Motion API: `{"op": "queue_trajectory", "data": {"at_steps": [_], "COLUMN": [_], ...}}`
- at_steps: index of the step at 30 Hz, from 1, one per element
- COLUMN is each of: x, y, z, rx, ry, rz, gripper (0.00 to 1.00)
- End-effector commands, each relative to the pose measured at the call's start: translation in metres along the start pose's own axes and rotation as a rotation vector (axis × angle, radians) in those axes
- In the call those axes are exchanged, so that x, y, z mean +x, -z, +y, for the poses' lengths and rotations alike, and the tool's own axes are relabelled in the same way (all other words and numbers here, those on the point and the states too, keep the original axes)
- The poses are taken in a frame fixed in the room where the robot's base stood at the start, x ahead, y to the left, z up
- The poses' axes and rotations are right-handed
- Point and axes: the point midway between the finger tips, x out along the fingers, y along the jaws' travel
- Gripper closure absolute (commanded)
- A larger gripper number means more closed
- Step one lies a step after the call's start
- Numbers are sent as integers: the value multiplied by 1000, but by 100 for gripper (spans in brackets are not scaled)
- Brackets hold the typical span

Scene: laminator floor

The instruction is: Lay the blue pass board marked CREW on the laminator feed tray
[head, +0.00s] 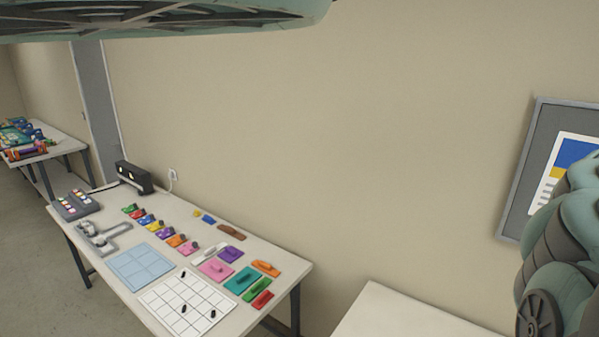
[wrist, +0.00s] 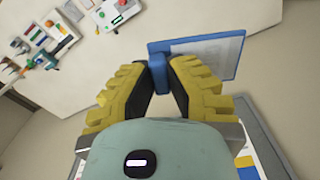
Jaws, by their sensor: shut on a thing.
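In the wrist view, my gripper (wrist: 160,80) is shut on the upright blue grip of a board. The board (wrist: 208,48) is a thin pale panel with a blue border, reaching to the right beyond the fingers. No CREW lettering can be read on it. It is held in the air, with a white table top behind it. In the head view my gripper and the board are out of sight. I cannot make out the laminator or its feed tray for certain in either view.
In the head view a long table (head: 237,262) carries coloured boards, a white grid sheet (head: 189,301), a pale blue mat (head: 141,267) and a black box (head: 134,177). A bare white table top (head: 400,315) is at the bottom right. A framed picture (head: 517,180) hangs on the wall.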

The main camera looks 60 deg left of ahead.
Motion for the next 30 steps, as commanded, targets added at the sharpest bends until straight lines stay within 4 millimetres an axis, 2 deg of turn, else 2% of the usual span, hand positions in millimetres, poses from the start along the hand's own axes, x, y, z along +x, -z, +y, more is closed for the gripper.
{"op": "queue_trajectory", "data": {"at_steps": [1, 3, 10, 25, 28, 30], "x": [-23, -34, -52, -51, -39, -22], "y": [0, 0, 0, 0, 0, 0], "z": [0, 0, 0, 0, 4, 8], "rx": [0, 0, 0, -1, -3, -7], "ry": [0, 0, 0, -1, -1, 0], "rz": [0, 0, -1, 1, -2, -5], "gripper": [100, 100, 100, 100, 100, 100]}}
